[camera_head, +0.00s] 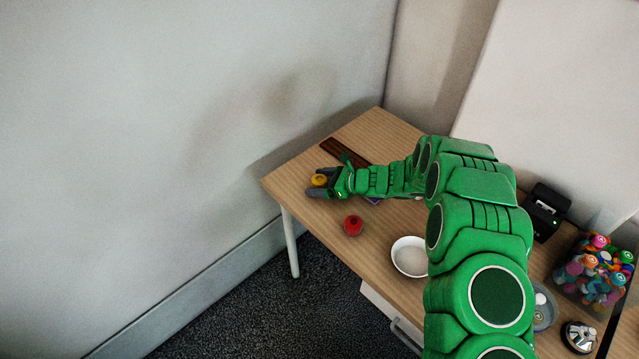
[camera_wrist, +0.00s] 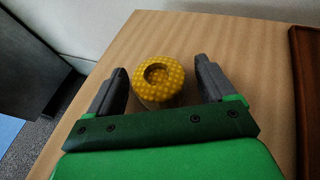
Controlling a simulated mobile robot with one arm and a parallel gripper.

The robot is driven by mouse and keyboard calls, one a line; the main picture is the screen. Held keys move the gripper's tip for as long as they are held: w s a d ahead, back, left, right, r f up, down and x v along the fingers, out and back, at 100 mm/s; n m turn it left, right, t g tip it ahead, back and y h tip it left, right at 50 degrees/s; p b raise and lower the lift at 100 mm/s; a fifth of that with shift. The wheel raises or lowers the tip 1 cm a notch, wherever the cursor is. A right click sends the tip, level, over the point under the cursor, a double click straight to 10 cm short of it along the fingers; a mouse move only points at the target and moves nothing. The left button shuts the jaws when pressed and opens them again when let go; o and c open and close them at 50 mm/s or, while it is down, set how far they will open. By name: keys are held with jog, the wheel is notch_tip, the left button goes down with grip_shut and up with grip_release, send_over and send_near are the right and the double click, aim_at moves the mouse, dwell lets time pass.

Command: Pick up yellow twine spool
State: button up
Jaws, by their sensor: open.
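The yellow twine spool (camera_head: 319,180) stands near the left corner of the wooden table. In the wrist view the spool (camera_wrist: 160,82) shows its round top with a hollow in the middle. My gripper (camera_head: 318,184) is at the spool, reaching in from the right. In the wrist view my gripper (camera_wrist: 163,80) is open, with one dark finger on each side of the spool. Small gaps show between the fingers and the spool. The lower part of the spool is partly hidden by the gripper's front edge.
On the table (camera_head: 290,187) are a red round object (camera_head: 353,225), a white bowl (camera_head: 409,257) and a dark brown tray (camera_head: 345,151). A black device (camera_head: 545,211) and a container of colourful items (camera_head: 597,270) stand at the right. A wall runs along the left.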

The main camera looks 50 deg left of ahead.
aim_at(320, 179)
jog(key=shift+c, duration=0.4)
jog(key=c, duration=1)
jog(key=shift+o, duration=0.2)
jog(key=shift+r, duration=0.1)
jog(key=shift+r, duration=0.6)
notch_tip(320, 179, up, 2)
jog(key=shift+d+r, duration=0.1)
jog(key=shift+r, duration=0.1)
jog(key=s+d+r, duration=0.7)
jog(key=d+r, duration=0.2)
jog(key=d, duration=0.2)
jog(key=shift+s+d, duration=0.25)
jog(key=shift+s, duration=0.15)
